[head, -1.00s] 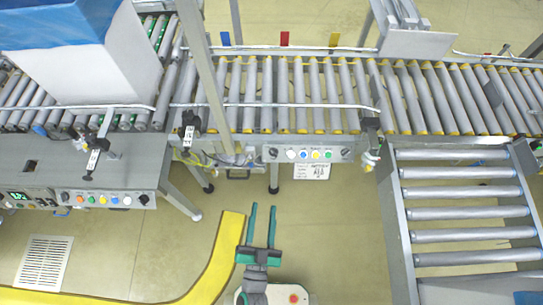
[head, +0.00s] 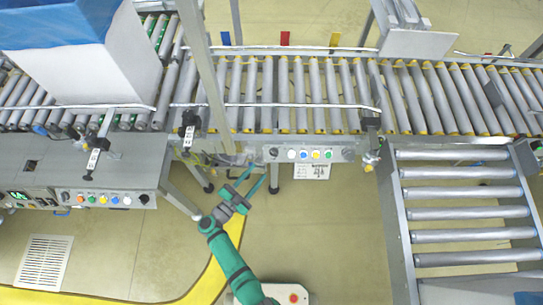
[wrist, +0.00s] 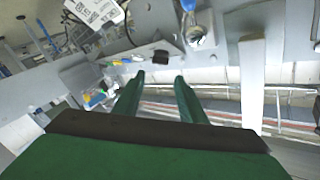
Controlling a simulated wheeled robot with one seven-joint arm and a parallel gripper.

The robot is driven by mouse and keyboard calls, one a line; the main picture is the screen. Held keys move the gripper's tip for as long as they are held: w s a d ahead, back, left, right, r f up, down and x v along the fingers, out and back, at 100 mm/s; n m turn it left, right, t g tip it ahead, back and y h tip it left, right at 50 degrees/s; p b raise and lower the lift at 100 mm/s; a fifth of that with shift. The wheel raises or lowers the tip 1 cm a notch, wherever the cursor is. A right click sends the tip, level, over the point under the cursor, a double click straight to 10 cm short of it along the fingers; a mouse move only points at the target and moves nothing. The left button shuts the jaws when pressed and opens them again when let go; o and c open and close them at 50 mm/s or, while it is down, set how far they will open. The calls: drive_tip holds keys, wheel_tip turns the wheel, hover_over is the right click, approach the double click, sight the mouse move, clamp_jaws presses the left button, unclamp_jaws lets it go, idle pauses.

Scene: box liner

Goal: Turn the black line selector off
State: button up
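Black knobs sit on two grey control panels in the head view. The conveyor panel has one at its left end (head: 273,152) and one at its right end (head: 348,154). The left cabinet panel has a black knob (head: 144,199) at its right end. I cannot tell from labels which is the line selector, nor read the settings. My gripper (head: 257,173) is open and empty, below and left of the conveyor panel, pointing up-right. In the wrist view its two green fingers (wrist: 159,78) are apart, with a small black block-like part (wrist: 162,57) beyond them.
The conveyor panel has several coloured buttons (head: 315,154) between its knobs. A slanted grey post (head: 208,75) and the cabinet (head: 90,165) stand left of my gripper. A roller ramp (head: 460,213) is at right. The floor (head: 325,235) between is clear.

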sight(273, 154)
drive_tip(key=x, duration=1)
drive_tip(key=shift+w+d, duration=0.2)
drive_tip(key=shift+w, duration=0.05)
drive_tip(key=c, duration=0.8)
